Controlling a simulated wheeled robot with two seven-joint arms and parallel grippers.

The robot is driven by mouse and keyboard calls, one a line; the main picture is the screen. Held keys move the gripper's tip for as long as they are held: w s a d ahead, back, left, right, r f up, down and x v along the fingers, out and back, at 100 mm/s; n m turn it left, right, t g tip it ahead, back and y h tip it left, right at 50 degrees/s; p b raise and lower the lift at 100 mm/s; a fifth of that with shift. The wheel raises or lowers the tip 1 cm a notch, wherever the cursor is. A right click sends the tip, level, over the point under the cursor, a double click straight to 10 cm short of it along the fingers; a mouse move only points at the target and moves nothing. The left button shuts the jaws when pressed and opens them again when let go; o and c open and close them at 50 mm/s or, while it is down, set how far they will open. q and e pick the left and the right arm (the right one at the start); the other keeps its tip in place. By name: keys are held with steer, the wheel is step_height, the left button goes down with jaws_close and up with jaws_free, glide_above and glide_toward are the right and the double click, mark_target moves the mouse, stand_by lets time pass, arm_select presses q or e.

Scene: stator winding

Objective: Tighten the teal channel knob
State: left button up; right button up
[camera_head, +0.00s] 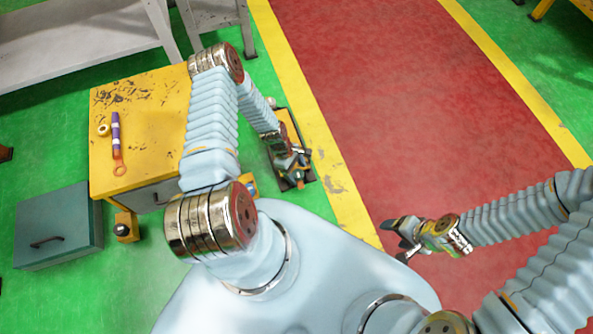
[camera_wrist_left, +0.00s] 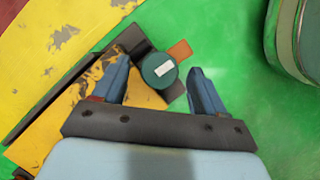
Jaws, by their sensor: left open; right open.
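The teal knob (camera_wrist_left: 158,72), round with a white rectangular mark on top, shows in the left wrist view. It sits on a dark and yellow fixture (camera_wrist_left: 72,98) with an orange tab beside it. My left gripper (camera_head: 297,168) is open above this fixture. In the wrist view its two blue fingers lie on either side of the knob, with visible gaps. I cannot tell how far above the knob they are. In the head view the gripper mostly hides the knob. My right gripper (camera_head: 408,238) is open and empty, over the red floor's edge.
A worn yellow table (camera_head: 150,145) with a purple-and-orange tool (camera_head: 117,140) and a tape roll (camera_head: 103,130) stands left. A teal drawer box (camera_head: 60,225) is on the green floor. The red lane (camera_head: 400,110) is clear.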

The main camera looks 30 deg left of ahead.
arm_select(q)
steer(key=shift+d+f, duration=0.15)
steer(key=shift+f, duration=0.15)
